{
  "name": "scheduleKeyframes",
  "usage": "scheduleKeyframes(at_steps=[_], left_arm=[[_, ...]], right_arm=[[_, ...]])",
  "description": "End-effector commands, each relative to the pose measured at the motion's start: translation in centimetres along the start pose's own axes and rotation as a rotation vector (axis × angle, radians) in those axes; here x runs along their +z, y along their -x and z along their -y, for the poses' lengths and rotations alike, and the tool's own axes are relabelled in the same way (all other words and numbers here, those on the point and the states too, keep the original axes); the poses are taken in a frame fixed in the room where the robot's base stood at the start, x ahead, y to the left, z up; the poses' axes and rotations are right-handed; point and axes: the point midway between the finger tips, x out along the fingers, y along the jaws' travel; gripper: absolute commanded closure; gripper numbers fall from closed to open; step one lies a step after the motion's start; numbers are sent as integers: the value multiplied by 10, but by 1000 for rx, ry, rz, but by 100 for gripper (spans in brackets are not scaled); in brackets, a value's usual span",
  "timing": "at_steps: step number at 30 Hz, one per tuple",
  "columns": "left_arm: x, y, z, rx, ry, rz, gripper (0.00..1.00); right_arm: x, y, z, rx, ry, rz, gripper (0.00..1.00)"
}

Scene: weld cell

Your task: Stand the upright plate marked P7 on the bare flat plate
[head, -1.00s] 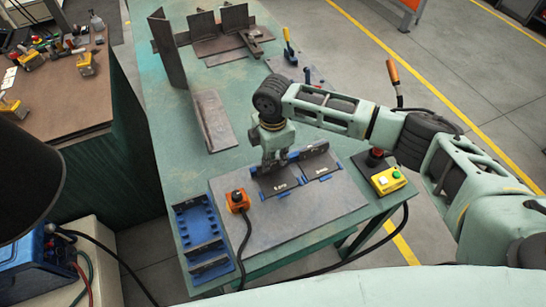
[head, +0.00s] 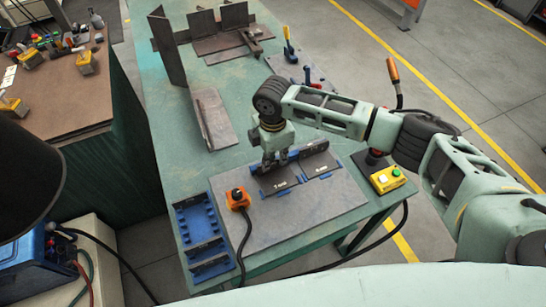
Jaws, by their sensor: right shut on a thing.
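My right gripper (head: 272,161) comes down at the rear edge of the left of two dark flat plates (head: 279,182). It is shut on a dark upright plate, mostly hidden by the fingers; I cannot read its marking or tell if it touches the flat plate. The right flat plate (head: 322,166) lies beside it, with a dark upright piece (head: 312,149) along its back edge. Both flat plates have small blue clips and pale lettering too small to read. My left gripper is not in view.
A blue slotted rack (head: 184,222) holds dark plates at the front left. Large steel pieces (head: 213,118) lie farther back.

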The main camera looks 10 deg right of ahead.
Motion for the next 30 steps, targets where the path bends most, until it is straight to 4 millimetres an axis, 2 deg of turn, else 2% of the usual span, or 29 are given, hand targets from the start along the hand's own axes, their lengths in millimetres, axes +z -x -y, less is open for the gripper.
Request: scheduleKeyframes(at_steps=[25,26,30], left_arm=[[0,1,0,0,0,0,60],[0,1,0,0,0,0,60],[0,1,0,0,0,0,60]], right_arm=[[0,-4,0,1,1,-1,100],[0,-4,0,1,1,-1,93],[0,-4,0,1,0,-1,81]])
